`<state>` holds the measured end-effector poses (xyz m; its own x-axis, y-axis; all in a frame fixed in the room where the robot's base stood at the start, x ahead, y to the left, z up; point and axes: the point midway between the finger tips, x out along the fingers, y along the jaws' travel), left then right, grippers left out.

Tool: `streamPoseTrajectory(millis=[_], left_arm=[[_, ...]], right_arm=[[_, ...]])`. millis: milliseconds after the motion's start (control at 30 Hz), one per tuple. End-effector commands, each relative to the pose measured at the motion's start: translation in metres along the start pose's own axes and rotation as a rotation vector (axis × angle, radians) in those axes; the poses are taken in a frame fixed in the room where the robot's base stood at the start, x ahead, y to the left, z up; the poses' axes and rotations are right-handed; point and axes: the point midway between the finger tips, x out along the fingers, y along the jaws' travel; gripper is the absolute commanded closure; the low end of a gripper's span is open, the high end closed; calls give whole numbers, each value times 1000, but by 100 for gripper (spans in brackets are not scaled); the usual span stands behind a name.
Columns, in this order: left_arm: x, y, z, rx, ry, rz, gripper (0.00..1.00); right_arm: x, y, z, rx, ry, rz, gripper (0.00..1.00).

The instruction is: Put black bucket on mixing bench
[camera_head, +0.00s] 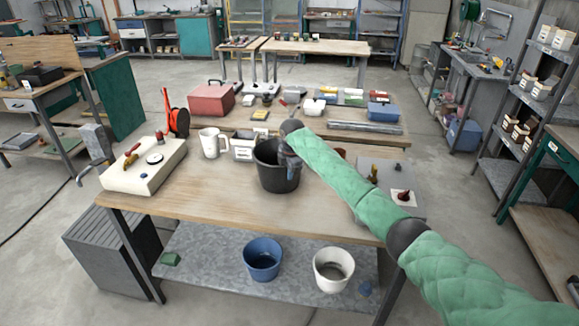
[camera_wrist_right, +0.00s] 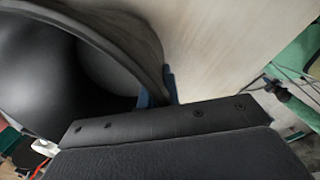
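The black bucket (camera_head: 272,175) is upright at the middle of the wooden mixing bench (camera_head: 215,195). I cannot tell whether its base touches the top or is just above it. My right gripper (camera_head: 290,172) points down at the bucket's right rim. In the right wrist view, the black bucket (camera_wrist_right: 110,50) fills the upper left. The blue fingertips of my right gripper (camera_wrist_right: 158,92) lie on either side of its rim, close against it. My left gripper is not in view.
A white jug (camera_head: 212,143) and a small labelled box (camera_head: 243,147) stand left of the bucket. A cream box (camera_head: 145,172) is at the bench's left end. A blue bucket (camera_head: 262,260) and a white bucket (camera_head: 333,269) stand on the lower shelf.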

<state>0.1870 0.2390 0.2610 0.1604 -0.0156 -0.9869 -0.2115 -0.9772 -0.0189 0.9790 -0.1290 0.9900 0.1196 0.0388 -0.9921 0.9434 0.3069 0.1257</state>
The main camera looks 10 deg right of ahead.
Motion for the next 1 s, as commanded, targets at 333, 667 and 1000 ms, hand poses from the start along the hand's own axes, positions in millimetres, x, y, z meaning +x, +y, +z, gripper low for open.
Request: streamPoseTrajectory(millis=[333,667,1000], left_arm=[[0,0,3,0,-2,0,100],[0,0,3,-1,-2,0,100],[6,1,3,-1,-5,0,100]], right_arm=[[0,1,0,0,0,4,100],[4,-1,0,0,0,0,75],[-6,0,0,0,-1,1,75]])
